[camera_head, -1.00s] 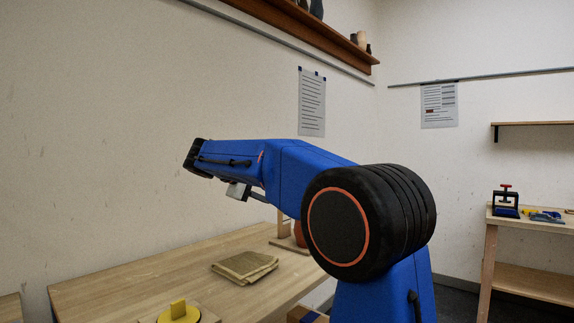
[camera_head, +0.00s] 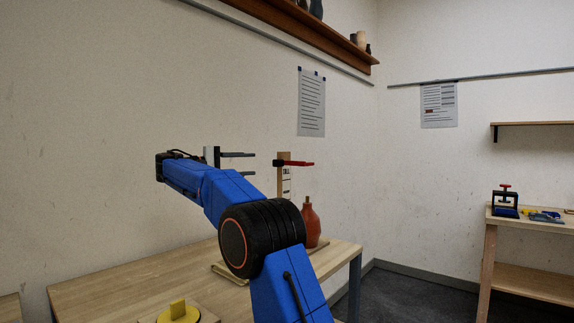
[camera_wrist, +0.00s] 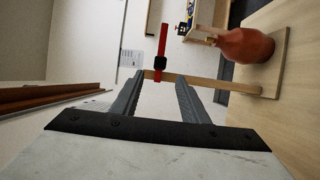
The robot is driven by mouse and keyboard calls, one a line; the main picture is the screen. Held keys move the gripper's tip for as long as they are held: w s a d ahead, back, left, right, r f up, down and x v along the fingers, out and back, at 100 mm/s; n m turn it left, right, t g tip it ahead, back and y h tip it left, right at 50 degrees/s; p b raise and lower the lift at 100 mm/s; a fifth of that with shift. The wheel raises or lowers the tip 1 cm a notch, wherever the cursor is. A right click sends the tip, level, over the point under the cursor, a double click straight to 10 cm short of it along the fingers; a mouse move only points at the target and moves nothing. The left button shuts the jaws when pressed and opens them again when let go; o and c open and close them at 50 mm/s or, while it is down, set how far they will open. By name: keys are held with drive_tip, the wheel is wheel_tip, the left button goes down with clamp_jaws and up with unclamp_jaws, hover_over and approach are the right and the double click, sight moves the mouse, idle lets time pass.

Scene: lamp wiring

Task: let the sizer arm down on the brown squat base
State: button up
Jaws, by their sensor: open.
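The sizer's wooden post (camera_head: 285,187), with a "TALL" mark, stands on a board (camera_head: 319,245) on the table. Its red arm (camera_head: 299,163), with a black slider, sits near the post's top, well above the reddish-brown base (camera_head: 311,224). This round-bodied, narrow-necked base stands beside the post. My gripper (camera_head: 254,162) is open and empty, left of the post, pointing at the slider's height. In the wrist view the red arm (camera_wrist: 162,42) and black slider (camera_wrist: 163,65) appear just beyond the gap between my fingers (camera_wrist: 160,82), seemingly apart from them. The base (camera_wrist: 244,46) shows at right.
A yellow piece (camera_head: 179,312) lies at the table's near edge. A folded cloth is mostly hidden behind my arm. A wall shelf (camera_head: 300,30) hangs above. A side bench (camera_head: 540,222) with a small press (camera_head: 505,204) stands at the far right.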

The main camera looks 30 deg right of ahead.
sight(284, 163)
drive_tip(key=d, duration=1.6)
drive_tip(key=shift+s+d, duration=0.1)
drive_tip(key=shift+s, duration=0.25)
drive_tip(key=shift+c, duration=0.6)
